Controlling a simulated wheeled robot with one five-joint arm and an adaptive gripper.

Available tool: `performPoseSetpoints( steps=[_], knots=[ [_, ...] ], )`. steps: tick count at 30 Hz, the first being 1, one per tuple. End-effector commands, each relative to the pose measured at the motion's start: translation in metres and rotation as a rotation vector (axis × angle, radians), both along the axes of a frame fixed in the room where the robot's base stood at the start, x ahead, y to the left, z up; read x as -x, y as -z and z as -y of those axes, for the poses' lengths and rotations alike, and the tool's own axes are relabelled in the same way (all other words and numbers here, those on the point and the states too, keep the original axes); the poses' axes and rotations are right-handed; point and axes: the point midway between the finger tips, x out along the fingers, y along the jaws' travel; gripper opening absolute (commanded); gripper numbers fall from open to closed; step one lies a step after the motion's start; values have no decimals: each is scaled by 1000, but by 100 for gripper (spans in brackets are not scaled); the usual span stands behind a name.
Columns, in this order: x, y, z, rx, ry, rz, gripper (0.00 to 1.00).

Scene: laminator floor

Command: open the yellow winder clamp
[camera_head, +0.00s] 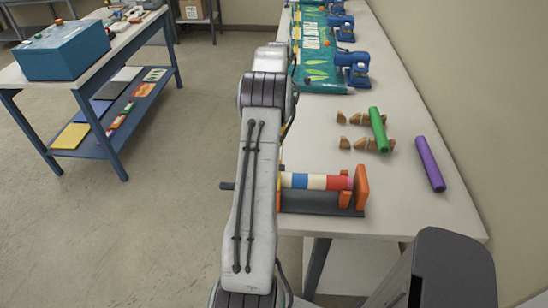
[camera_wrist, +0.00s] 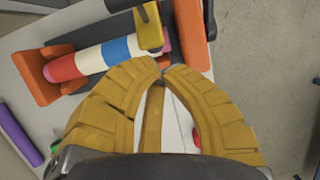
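The yellow winder clamp (camera_wrist: 149,26) shows at the top of the wrist view, a yellow block beside the striped roll. The roll (camera_wrist: 88,60) has red, white and blue bands and lies between orange end pieces on the winder; the roll also shows in the head view (camera_head: 317,181). My gripper (camera_wrist: 163,67) has its two ribbed fingers curved together, tips meeting or nearly so, with nothing seen held between them. The tips appear just short of the clamp in the wrist view, apart from it. In the head view, my arm hides the gripper and the clamp.
The winder's dark base (camera_head: 320,203) stands at the near edge of the bench (camera_head: 445,212). A purple roll (camera_head: 430,164) and a green roll (camera_head: 378,130) lie to its right. Blue devices (camera_head: 353,68) stand further back. Open floor (camera_head: 120,225) is on the left.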

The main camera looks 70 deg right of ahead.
Motion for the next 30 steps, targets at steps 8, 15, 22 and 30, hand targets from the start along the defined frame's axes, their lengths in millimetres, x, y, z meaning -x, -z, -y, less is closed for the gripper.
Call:
performPoseSetpoints(
  steps=[8,15,22,30],
  knots=[
    [5,20,-16,1,0,0,0],
    [11,19,-32,0,0,0,0],
    [14,19,-41,1,0,0,0],
    [15,20,-44,0,0,0,0]
  ],
)
